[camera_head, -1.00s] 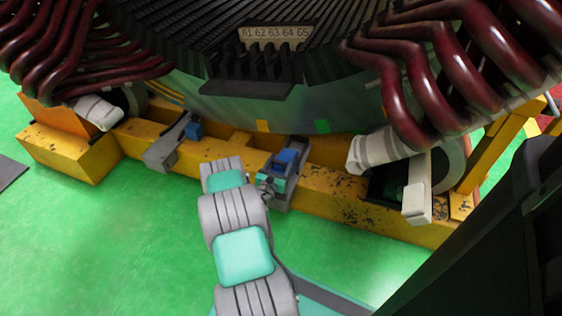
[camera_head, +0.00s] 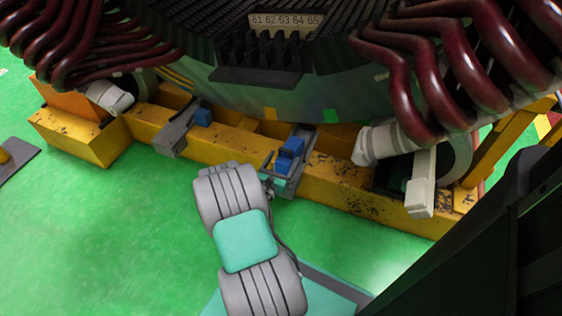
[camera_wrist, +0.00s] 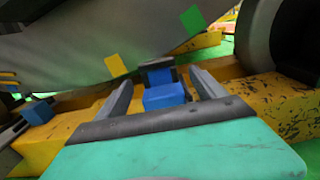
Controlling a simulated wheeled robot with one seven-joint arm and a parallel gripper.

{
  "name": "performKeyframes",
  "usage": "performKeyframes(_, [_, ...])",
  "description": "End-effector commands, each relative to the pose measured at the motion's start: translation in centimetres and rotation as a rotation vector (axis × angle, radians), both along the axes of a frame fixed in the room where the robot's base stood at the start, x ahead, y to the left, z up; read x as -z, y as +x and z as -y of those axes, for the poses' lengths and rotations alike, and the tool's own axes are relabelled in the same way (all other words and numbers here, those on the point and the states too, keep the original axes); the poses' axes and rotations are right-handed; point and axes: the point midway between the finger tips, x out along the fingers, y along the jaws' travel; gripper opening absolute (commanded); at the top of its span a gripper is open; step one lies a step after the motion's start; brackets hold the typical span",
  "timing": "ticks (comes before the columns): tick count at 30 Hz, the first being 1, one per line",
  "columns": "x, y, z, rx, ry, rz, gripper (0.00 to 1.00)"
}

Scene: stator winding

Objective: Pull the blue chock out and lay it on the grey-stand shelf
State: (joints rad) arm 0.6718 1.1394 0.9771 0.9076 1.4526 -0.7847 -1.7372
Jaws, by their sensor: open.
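A blue chock (camera_head: 289,152) sits on the right-hand grey bracket on the yellow beam, below the stator. In the wrist view the blue chock (camera_wrist: 164,95) shows between the two grey fingers of my gripper (camera_wrist: 161,80), with a gap visible on either side. My gripper is open; contact with the chock cannot be told.
The yellow beam (camera_head: 235,143) runs along the front, close under the stator's curved side. Dark red coils (camera_head: 470,75) and white-wrapped ends (camera_head: 378,145) jut out at right. A grey plate (camera_head: 22,165) lies on the floor at far left.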

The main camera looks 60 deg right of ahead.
Motion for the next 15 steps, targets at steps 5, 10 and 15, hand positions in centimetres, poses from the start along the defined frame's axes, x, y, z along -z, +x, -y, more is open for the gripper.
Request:
performKeyframes(5, [-0.1,-0.2,-1.6,-0.001,0.0,0.0,0.8])
performKeyframes(10, [0.0,-0.3,-2.0,0.001,0.0,0.0,0.8])
performKeyframes(15, [0.0,-0.3,-1.9,0.001,0.0,0.0,0.8])
